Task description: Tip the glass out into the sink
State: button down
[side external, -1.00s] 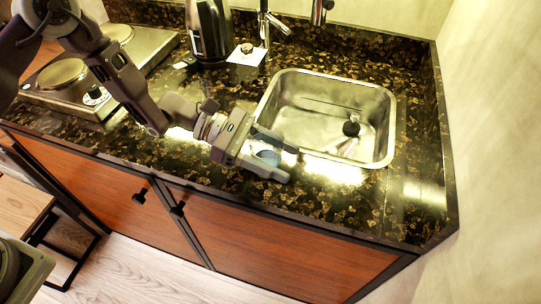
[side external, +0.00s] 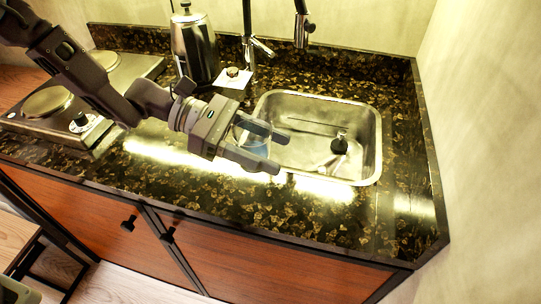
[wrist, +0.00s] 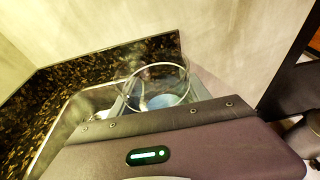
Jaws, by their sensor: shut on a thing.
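My gripper (side external: 275,150) is shut on a clear glass (side external: 252,138) near the left front rim of the sink. The glass is between the fingers and shows a bluish tint in the side view. In the wrist view the round rim of the glass (wrist: 160,72) rises beyond the gripper body, with pale blue low in it. I cannot tell whether that is liquid. The steel sink (side external: 372,150) is set in the counter, with a dark drain piece at its right; it also shows in the wrist view (wrist: 62,128). The glass is at the sink's edge.
A faucet (side external: 247,30) stands behind the sink, and another black spout (side external: 302,28) hangs at the back. A steel kettle (side external: 194,48) and a white card (side external: 232,80) with a small item are behind my gripper. A hot plate (side external: 135,68) is at left. The counter right of the sink is clear.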

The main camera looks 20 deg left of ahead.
aim_at(272, 129)
notch_tip(272, 129, up, 5)
jog(key=shift+r, duration=0.1)
jog(key=shift+s+d+r, duration=0.1)
jog(key=shift+d, duration=0.2)
jog(key=w+f+x, duration=0.1)
jog(key=w+x, duration=0.1)
jog(key=x, duration=1.3)
jog(key=w+d+r+n+t+y, duration=0.1)
jog(key=w+r+n+t+y, duration=0.15)
jog(key=w+n+t, duration=0.35)
jog(key=w+d+r+n+t+y, duration=0.1)
jog(key=w+r+n+t+y, duration=0.2)
jog(key=w, duration=0.5)
notch_tip(272, 129, down, 16)
jog(key=t+h, duration=0.1)
jog(key=shift+w+a+f+h, duration=0.15)
jog(key=shift+a+h, duration=0.05)
jog(key=shift+h, duration=0.05)
